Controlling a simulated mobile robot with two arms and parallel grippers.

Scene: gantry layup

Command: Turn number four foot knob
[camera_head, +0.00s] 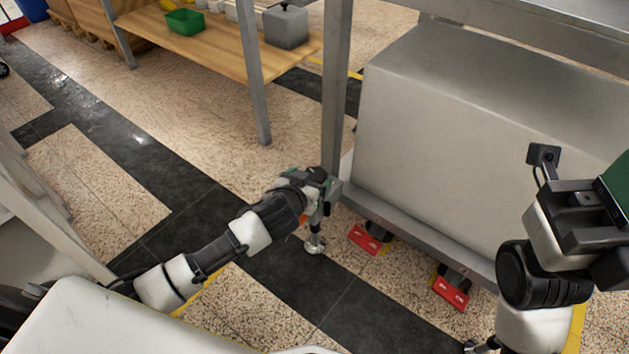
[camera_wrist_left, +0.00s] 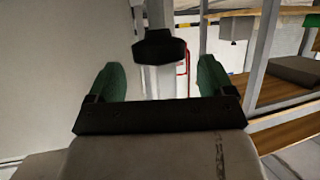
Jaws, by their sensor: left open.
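My left gripper (camera_head: 322,180) is at the corner post of the grey metal frame, low down, above a levelling foot (camera_head: 314,244) whose round pad stands on the floor. In the left wrist view my left gripper (camera_wrist_left: 159,78) has its two green fingers wide apart. A dark knob (camera_wrist_left: 159,48) on a pale post shows beyond them, centred between the fingers; I cannot tell whether they touch it. In the head view the knob is hidden by the gripper. My right gripper (camera_head: 606,212) is at the right edge, partly cut off; its jaws are not clear.
A large grey box-shaped body (camera_head: 480,140) fills the frame behind the post. Red pedals (camera_head: 368,240) stick out under its lower rail, with another (camera_head: 451,292) further right. A wooden-shelved bench (camera_head: 215,45) holds a green bin (camera_head: 185,22). The floor left of the post is clear.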

